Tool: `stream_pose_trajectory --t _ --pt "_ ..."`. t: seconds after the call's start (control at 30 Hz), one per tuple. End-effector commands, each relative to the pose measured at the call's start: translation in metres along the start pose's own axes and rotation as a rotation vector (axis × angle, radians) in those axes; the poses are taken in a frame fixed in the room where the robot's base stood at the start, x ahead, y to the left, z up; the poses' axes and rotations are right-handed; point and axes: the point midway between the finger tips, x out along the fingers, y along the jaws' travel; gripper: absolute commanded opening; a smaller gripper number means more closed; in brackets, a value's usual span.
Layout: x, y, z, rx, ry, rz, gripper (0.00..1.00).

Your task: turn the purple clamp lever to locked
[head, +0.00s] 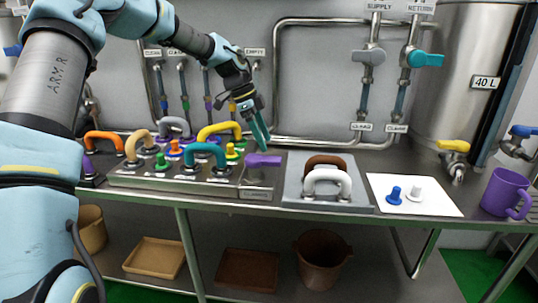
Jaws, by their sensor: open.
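The purple clamp lever (263,160) sits on top of a grey clamp post at the right end of the metal panel on the bench. Its handle lies roughly level and runs left to right. My gripper (262,138) is just above the lever, with its teal fingers pointing down. The fingers are open and hold nothing. I cannot tell from this view whether a fingertip touches the lever. The small label below the clamp is too small to read.
Left of the clamp, the panel carries several coloured arched handles, including a teal one (206,148) and a yellow one (220,128), and small knobs. To the right are a plate with a white handle (327,177), a white mat (438,205) and a purple mug (505,193).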

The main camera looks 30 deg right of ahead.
Motion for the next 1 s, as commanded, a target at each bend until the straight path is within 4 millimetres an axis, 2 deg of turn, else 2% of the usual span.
stream_pose_trajectory --t 0.2,0.33,0.87,1.0 --pt "-0.035 -0.001 0.001 0.001 0.000 -0.002 0.78" --pt "-0.045 0.000 0.000 0.001 0.000 0.000 0.78" --pt "-0.048 0.001 0.000 -0.001 -0.001 0.002 0.78" --pt "-0.044 0.013 0.015 -0.089 -0.042 -0.004 0.78"
